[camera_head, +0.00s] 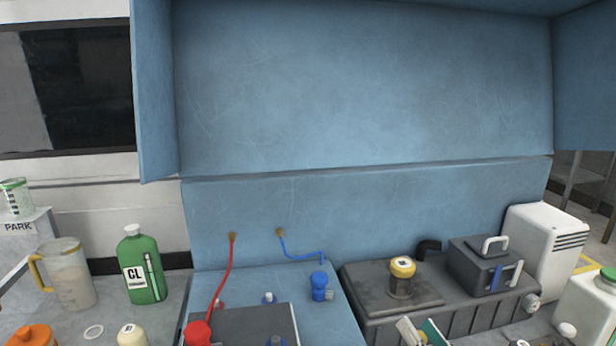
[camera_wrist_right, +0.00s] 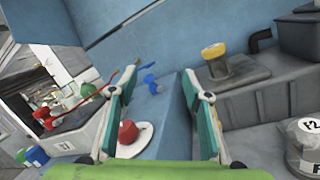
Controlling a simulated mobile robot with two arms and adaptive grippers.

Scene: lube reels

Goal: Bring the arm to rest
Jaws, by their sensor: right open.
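My right gripper (camera_head: 422,332) shows at the bottom edge of the head view, with only the teal and white finger parts in sight. In the right wrist view its two teal-padded fingers (camera_wrist_right: 157,112) stand well apart with nothing held between them. Beyond the fingers lie the blue bench surface and a red round object (camera_wrist_right: 128,131) on a white piece. The right gripper is in front of the dark grey unit (camera_head: 387,297) and appears clear of it. The rest of the right arm is out of the head view. My left gripper is not in view.
A red hose (camera_head: 228,272) and a blue hose (camera_head: 298,252) come from the blue back panel. A yellow-capped cylinder (camera_head: 402,283) and a dark box (camera_head: 483,268) stand on the grey unit. A green bottle (camera_head: 141,268) and a pitcher (camera_head: 68,277) stand left.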

